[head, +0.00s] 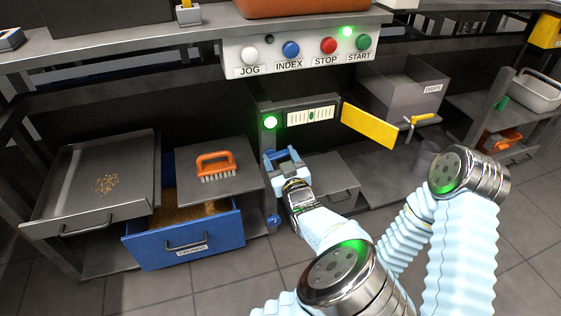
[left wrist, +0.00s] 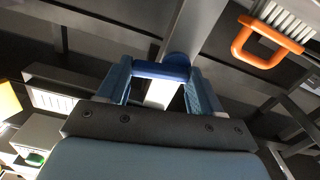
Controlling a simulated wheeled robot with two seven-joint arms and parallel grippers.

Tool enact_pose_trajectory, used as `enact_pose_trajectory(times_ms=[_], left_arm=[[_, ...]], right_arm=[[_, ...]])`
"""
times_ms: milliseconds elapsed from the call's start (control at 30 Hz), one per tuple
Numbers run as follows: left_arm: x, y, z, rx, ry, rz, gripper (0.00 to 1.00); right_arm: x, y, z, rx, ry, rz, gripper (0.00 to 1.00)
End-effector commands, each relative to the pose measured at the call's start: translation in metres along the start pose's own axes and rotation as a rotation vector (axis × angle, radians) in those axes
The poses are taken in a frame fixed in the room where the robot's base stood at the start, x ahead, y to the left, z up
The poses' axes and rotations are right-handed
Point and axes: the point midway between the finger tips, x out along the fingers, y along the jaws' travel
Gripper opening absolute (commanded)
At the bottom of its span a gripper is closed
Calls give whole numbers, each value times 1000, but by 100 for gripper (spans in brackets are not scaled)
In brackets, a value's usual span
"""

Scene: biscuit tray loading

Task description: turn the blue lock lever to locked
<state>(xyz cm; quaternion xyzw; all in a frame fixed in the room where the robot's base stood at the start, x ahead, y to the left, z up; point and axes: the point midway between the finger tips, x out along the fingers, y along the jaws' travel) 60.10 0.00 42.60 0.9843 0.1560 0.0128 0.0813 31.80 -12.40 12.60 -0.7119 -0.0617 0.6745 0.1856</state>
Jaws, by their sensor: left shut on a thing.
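My left gripper (head: 284,157) is in front of the dark post under the button panel, its light-blue fingers pointing at the post. In the left wrist view, a blue lever (left wrist: 162,71) spans the space between the two blue fingers, and the gripper is shut on it. A round blue end of the lever shows at its right. In the head view the fingers largely hide the lever, and I cannot tell its exact angle. My right gripper is not in view.
A green-lit lamp (head: 270,122) sits on the post beside a white gauge (head: 311,116). A yellow flap (head: 368,126) sticks out to the right. An orange brush (head: 215,164) lies on a grey shelf above the open blue crumbs drawer (head: 190,250). Buttons (head: 291,49) are above.

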Motion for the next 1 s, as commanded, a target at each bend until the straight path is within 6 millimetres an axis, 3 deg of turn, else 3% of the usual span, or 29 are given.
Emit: enact_pose_trajectory(times_ms=[300, 1000], left_arm=[[0, -2, -4, -289, -3, -2, 35], [0, -11, -14, -952, -2, -3, 35]], right_arm=[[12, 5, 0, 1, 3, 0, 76], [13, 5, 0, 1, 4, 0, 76]])
